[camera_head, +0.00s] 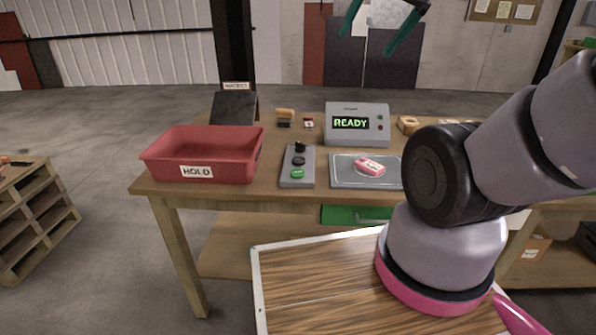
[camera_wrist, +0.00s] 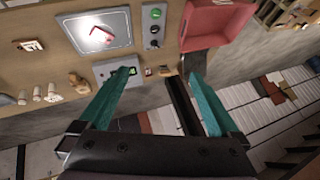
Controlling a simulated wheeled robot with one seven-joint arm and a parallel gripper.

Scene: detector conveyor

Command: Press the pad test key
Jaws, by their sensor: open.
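A narrow grey key box (camera_head: 284,180) lies on the workbench with a green key (camera_head: 297,174) at its front and two dark controls behind it. It also shows in the wrist view (camera_wrist: 147,37). No label tells which is the pad test key. A grey pad (camera_head: 345,181) lies to its right, bearing a pink and white packet (camera_head: 370,167). Behind stands a grey detector unit (camera_head: 357,109) whose screen reads READY, with small red and green buttons. My gripper (camera_head: 380,24) is open and empty, high above the bench's far side. Its teal fingers (camera_wrist: 162,73) touch nothing.
A red HOLD bin (camera_head: 172,150) stands left of the key box. A dark slanted plate (camera_head: 234,107) stands behind the bin. My arm hides the bench's right part. A pallet stack (camera_head: 38,220) stands at left.

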